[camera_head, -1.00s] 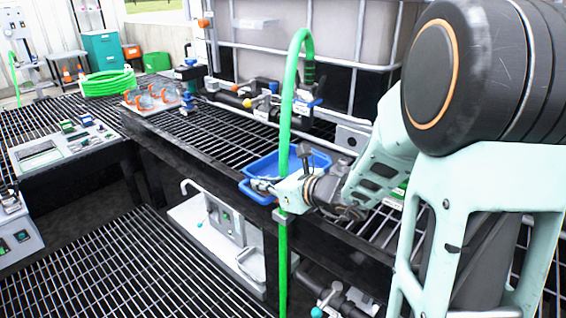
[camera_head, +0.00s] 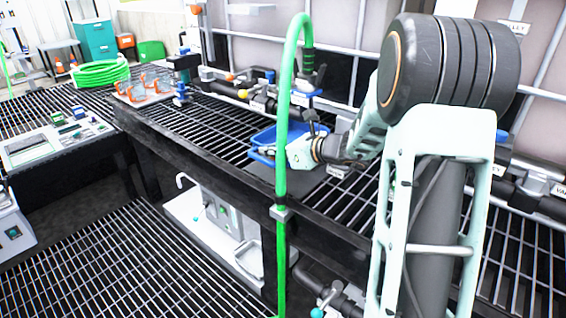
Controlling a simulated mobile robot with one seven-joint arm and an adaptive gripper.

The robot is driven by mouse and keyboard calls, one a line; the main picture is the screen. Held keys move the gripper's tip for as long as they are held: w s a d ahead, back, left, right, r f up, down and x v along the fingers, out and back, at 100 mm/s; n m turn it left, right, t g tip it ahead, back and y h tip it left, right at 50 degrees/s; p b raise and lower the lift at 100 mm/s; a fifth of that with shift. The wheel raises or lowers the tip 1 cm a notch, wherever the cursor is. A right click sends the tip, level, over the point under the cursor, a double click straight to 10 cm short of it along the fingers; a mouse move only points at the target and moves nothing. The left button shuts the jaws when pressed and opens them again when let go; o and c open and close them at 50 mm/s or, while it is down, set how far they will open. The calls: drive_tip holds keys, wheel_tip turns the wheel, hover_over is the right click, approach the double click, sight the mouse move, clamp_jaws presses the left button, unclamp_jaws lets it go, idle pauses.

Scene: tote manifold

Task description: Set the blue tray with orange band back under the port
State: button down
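The blue tray (camera_head: 263,139) sits on the dark grated bench, below a pipe valve with a blue handle (camera_head: 303,98). The green hose crosses in front of the tray, and no orange band can be made out. My gripper (camera_head: 292,157) is at the tray's front right edge, pale and partly behind the hose. Its fingertips are too hidden to show whether they are open or shut, or whether they touch the tray.
The upright green hose (camera_head: 281,170) stands close in front of my gripper. Pipes with valves (camera_head: 235,90) run along the back of the bench. A rack with orange-topped pieces (camera_head: 143,92) stands at the left. A dark flat mat (camera_head: 295,182) lies in front of the tray.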

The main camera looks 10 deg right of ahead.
hover_over(282, 172)
drive_tip(key=shift+s+d, duration=0.1)
drive_tip(key=shift+s, duration=0.05)
drive_tip(key=shift+s+f+b, duration=0.1)
drive_tip(key=shift+f+b, duration=0.35)
drive_tip(key=shift+f, duration=0.35)
drive_tip(key=f+b, duration=0.1)
drive_tip(key=f, duration=0.1)
drive_tip(key=f+b, duration=0.1)
drive_tip(key=f, duration=0.2)
drive_tip(key=shift+a, duration=0.2)
drive_tip(key=shift+d+f, duration=0.15)
drive_tip(key=shift+f, duration=0.1)
drive_tip(key=shift+r, duration=0.1)
drive_tip(key=c, duration=2.7)
unclamp_jaws()
drive_tip(key=shift+f+b, duration=0.25)
drive_tip(key=shift+b, duration=0.05)
drive_tip(key=o, duration=0.5)
drive_tip(key=shift+o, duration=0.2)
